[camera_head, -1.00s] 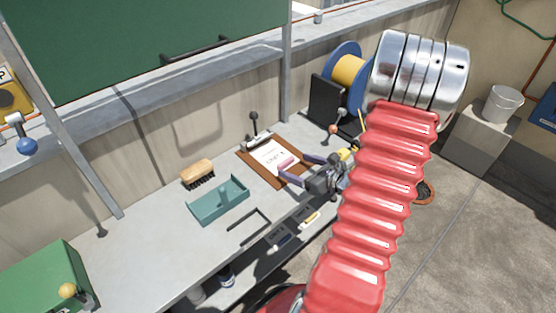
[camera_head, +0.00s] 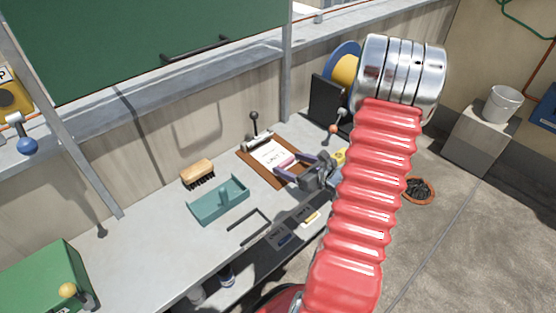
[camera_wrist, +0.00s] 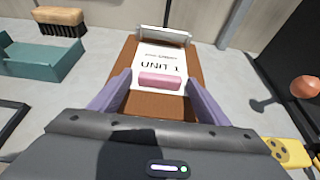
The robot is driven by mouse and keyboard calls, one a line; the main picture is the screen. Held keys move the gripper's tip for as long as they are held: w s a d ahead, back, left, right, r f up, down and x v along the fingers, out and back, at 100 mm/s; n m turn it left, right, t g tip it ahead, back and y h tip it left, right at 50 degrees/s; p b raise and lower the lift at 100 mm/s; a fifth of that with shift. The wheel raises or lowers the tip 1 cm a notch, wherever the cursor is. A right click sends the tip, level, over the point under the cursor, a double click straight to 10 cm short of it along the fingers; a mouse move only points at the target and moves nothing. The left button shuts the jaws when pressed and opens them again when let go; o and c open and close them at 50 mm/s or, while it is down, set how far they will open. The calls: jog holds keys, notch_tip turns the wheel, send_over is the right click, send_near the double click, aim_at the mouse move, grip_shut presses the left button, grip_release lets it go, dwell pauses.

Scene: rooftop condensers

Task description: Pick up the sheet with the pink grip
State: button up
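The white sheet (camera_head: 270,154) lies on a brown clipboard (camera_head: 251,160) on the grey bench, and its printed text shows in the wrist view (camera_wrist: 160,60). The pink grip (camera_wrist: 160,81) sits at the sheet's near edge; it also shows in the head view (camera_head: 286,162). My gripper (camera_head: 291,162) is open, its two purple fingers spread. In the wrist view the fingers (camera_wrist: 160,90) stand to the left and right of the pink grip, with gaps on both sides. I cannot tell their exact height above the board.
A teal tray (camera_head: 218,207) and a wooden brush (camera_head: 198,173) stand left of the clipboard. A black hex key (camera_head: 250,222) lies near the front edge. A lever with an orange knob (camera_wrist: 304,86) is on the right. A metal clip (camera_wrist: 165,33) tops the clipboard.

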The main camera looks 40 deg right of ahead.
jog(key=c, duration=0.9)
jog(key=shift+c, duration=0.2)
jog(key=shift+r, duration=0.15)
